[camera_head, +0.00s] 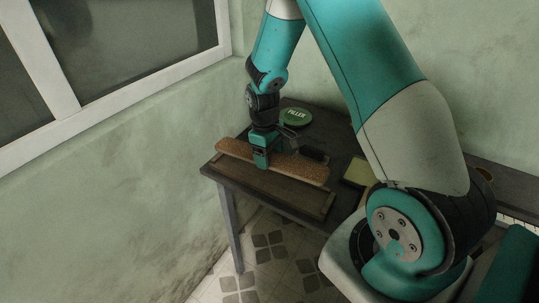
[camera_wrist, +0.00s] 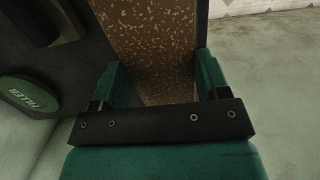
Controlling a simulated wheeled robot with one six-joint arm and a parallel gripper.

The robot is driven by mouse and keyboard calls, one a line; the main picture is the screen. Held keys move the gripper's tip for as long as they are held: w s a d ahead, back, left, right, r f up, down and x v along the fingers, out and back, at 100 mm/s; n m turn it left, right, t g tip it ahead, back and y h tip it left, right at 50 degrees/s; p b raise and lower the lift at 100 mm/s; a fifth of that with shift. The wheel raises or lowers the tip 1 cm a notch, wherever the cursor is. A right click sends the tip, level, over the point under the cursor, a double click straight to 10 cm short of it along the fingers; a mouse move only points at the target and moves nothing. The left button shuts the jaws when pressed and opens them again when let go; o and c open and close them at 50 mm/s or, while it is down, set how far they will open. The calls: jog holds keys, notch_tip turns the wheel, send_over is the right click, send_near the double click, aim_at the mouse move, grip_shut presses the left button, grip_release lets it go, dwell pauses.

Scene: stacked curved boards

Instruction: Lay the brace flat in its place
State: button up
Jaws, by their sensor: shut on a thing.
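The brace is a long brown speckled board (camera_head: 300,169) held across my gripper (camera_head: 262,161) above the table. In the wrist view the brace (camera_wrist: 155,40) runs away between the two green fingers of my gripper (camera_wrist: 160,78), which are shut on its sides. A long shallow wooden frame (camera_head: 268,191) lies along the table's front edge, just below and in front of the brace in the head view. I cannot tell how large the gap between the brace and the table is.
A green round tin marked FILLER (camera_head: 295,116) stands at the back of the dark table (camera_head: 333,150); it also shows in the wrist view (camera_wrist: 28,94). A dark block (camera_head: 314,154) and a yellow-green flat item (camera_head: 358,171) lie to the right. A wall and window are at left.

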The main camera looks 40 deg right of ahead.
jog(key=shift+r, duration=0.15)
jog(key=o, duration=0.8)
jog(key=r, duration=0.5)
jog(key=w+r+b, duration=0.1)
jog(key=r, duration=0.5)
jog(key=r+b, duration=0.1)
jog(key=r, duration=0.5)
jog(key=shift+w+a+r, duration=0.15)
jog(key=shift+w+a, duration=0.15)
jog(key=shift+w, duration=0.05)
jog(key=s+a+r+n+y, duration=0.1)
jog(key=s+a, duration=0.6)
jog(key=s, duration=0.1)
jog(key=s+a+r+n+y, duration=0.1)
jog(key=s+a+r+y, duration=0.1)
jog(key=s+a, duration=0.5)
jog(key=s+a+r+n+t+y, duration=0.1)
jog(key=s+a, duration=0.7)
jog(key=s, duration=0.1)
jog(key=shift+r+y, duration=0.25)
jog(key=shift+y, duration=0.05)
